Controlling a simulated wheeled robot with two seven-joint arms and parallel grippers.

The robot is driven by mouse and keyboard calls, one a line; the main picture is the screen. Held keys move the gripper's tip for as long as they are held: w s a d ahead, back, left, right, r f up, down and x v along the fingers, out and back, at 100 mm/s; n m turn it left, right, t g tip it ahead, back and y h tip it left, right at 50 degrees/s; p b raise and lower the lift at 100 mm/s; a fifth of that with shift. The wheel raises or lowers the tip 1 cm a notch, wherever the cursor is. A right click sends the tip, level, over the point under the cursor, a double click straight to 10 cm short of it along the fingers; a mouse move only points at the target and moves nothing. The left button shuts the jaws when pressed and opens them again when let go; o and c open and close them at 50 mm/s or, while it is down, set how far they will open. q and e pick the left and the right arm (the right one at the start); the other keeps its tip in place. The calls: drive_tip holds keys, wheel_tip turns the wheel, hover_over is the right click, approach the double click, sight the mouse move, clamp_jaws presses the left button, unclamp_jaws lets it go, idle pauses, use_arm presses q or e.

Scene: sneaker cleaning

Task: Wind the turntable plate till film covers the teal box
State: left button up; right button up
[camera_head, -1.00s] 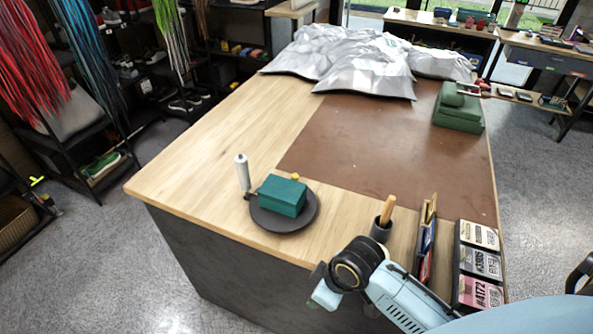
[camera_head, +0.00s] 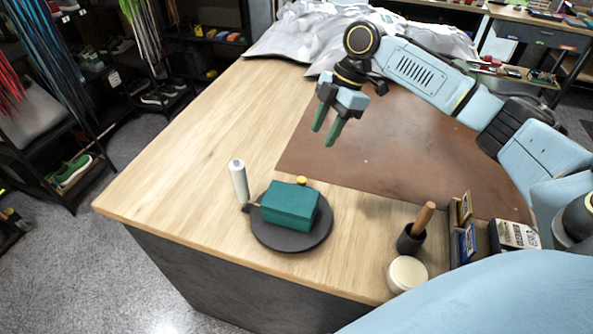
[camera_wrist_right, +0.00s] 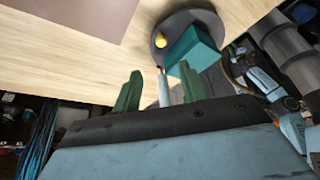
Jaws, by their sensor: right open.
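The teal box (camera_head: 290,206) sits on the round dark turntable plate (camera_head: 284,239) near the front edge of the table. A white upright film roll (camera_head: 239,180) stands just left of the plate. A small yellow knob (camera_head: 301,180) shows behind the box. No film is visible on the box. My right gripper (camera_head: 327,132) is open and empty, above the table behind the plate, with green fingers pointing down. In the right wrist view the box (camera_wrist_right: 195,46), plate (camera_wrist_right: 172,24), yellow knob (camera_wrist_right: 160,40) and roll (camera_wrist_right: 164,88) show beyond the fingers. My left gripper is not in view.
A brown mat (camera_head: 400,150) covers the right of the table (camera_head: 180,165). A dark cup with a wooden handle (camera_head: 411,238) and a round cream jar (camera_head: 407,274) stand front right, beside card holders. Grey crumpled sheets (camera_head: 280,36) lie at the back. The table's left is clear.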

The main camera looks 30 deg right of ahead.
approach(302, 179)
drive_tip(key=f, duration=0.1)
drive_tip(key=x, duration=0.6)
drive_tip(key=shift+a, duration=0.2)
drive_tip(key=shift+a+f, duration=0.2)
drive_tip(key=shift+f, duration=0.45)
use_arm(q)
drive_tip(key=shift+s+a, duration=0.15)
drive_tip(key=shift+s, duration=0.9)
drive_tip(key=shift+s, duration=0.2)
use_arm(e)
drive_tip(key=shift+c, duration=0.3)
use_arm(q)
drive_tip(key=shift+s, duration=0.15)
use_arm(e)
clamp_jaws()
